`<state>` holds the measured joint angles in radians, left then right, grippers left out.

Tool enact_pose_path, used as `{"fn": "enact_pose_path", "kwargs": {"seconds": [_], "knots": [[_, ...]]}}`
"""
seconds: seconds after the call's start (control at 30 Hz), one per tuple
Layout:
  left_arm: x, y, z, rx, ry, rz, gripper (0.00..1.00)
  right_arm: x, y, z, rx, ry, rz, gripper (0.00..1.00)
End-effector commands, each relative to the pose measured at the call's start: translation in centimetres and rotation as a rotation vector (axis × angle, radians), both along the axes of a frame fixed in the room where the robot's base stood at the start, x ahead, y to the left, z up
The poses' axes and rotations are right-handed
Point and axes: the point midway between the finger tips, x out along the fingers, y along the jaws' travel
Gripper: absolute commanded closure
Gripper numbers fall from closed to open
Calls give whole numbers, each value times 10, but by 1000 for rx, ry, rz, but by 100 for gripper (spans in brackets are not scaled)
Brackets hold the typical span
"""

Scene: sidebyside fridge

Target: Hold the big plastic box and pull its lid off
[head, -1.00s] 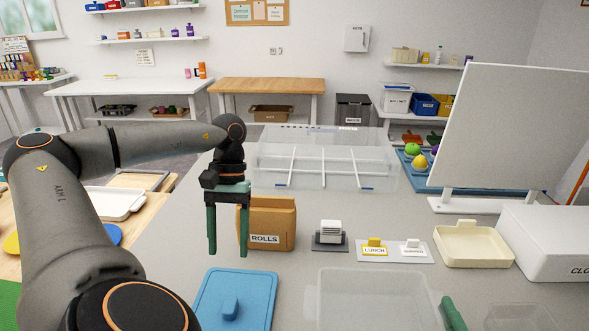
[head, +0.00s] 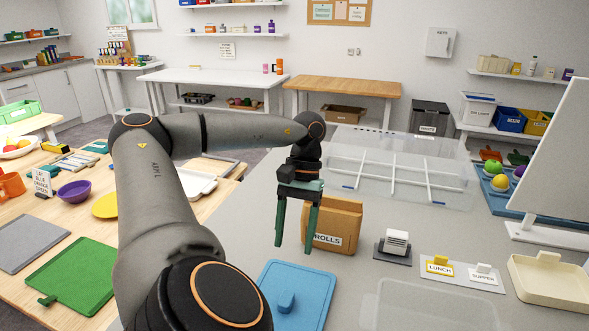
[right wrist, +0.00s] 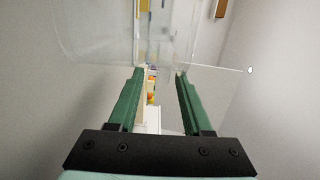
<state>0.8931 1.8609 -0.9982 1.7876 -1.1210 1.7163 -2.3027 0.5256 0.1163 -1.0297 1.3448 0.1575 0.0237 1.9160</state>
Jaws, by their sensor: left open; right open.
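A clear plastic box (head: 425,308) is at the bottom edge of the head view, cut off by the frame. Its pale flat top shows, but I cannot tell how the lid sits. A larger clear divided container (head: 395,178) lies farther back. My left gripper (head: 294,248) hangs open and empty, fingers down, in front of the brown ROLLS box (head: 345,213). My right gripper (right wrist: 160,73) is open in the right wrist view, with clear plastic (right wrist: 110,35) just beyond its fingertips. I see nothing held between its fingers. The right gripper is outside the head view.
A blue lidlike panel with a knob (head: 297,297) lies on the grey table near my left arm. A card stand (head: 395,245), LUNCH and SUPPER tags (head: 460,270) and a cream tray (head: 550,283) stand to the right. A white board (head: 560,165) rises at the far right.

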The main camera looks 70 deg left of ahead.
Motion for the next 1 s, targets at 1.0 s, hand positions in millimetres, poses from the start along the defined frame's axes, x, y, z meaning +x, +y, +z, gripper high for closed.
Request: {"fn": "enact_pose_path", "kwargs": {"seconds": [1.0], "knots": [[0,0,0,0,0,0,37,-62,-85,-1,-2,2,0,50]]}}
